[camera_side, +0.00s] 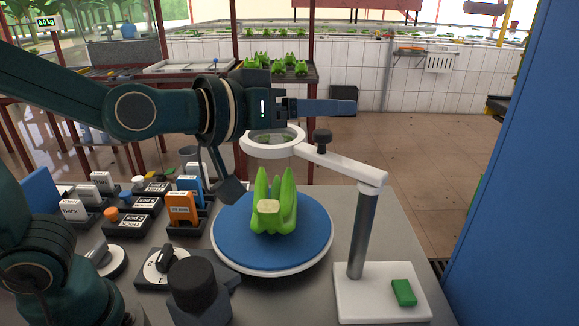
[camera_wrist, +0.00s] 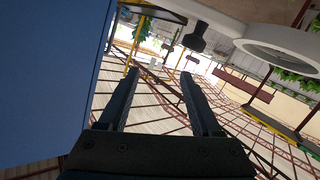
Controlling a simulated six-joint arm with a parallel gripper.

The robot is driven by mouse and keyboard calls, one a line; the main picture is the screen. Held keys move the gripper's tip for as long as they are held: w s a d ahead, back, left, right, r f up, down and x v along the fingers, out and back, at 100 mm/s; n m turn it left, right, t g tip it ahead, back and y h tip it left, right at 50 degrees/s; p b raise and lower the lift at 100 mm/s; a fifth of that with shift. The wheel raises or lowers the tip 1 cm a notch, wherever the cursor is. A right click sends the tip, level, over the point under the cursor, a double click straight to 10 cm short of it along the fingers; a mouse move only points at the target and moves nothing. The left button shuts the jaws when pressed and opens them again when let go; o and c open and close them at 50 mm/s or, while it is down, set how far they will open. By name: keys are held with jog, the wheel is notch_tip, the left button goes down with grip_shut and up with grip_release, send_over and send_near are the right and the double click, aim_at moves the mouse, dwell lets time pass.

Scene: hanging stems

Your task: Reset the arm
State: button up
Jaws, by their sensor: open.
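My gripper (camera_side: 325,107) is stretched out level above the work table, pointing right, just above and behind the white ring of a stand. In the wrist view, my gripper (camera_wrist: 160,90) shows two dark fingers set apart with nothing between them. A green banana cluster (camera_side: 274,205) sits upright on a blue round turntable (camera_side: 228,246) below my gripper, apart from it. The side view shows the fingers edge-on, one largely hiding the other.
The white ring stand (camera_side: 362,235) rises right of the turntable, with a black knob (camera_side: 323,140) on its arm and a green block (camera_side: 404,292) on its base. Labelled blocks (camera_side: 125,222) and an orange holder (camera_side: 182,209) crowd the left. A blue panel (camera_side: 510,180) stands at right.

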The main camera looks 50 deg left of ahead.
jog(key=s+a+f+g, duration=0.2)
jog(key=s+f+g, duration=0.1)
jog(key=s+f, duration=0.1)
jog(key=s+a+f+m+g+y, duration=0.1)
jog(key=s+a+f+g, duration=0.2)
jog(key=s, duration=0.4)
jog(key=s+a+f+g+y, duration=0.1)
jog(key=s+a+f+g, duration=0.1)
jog(key=s+f+g, duration=0.2)
jog(key=shift+s+a+f+m, duration=0.1)
jog(key=shift+s+f+m, duration=0.1)
jog(key=shift+s+f, duration=0.35)
jog(key=shift+s+a+f+m, duration=0.1)
jog(key=shift+s+f+m, duration=0.15)
jog(key=shift+s, duration=0.4)
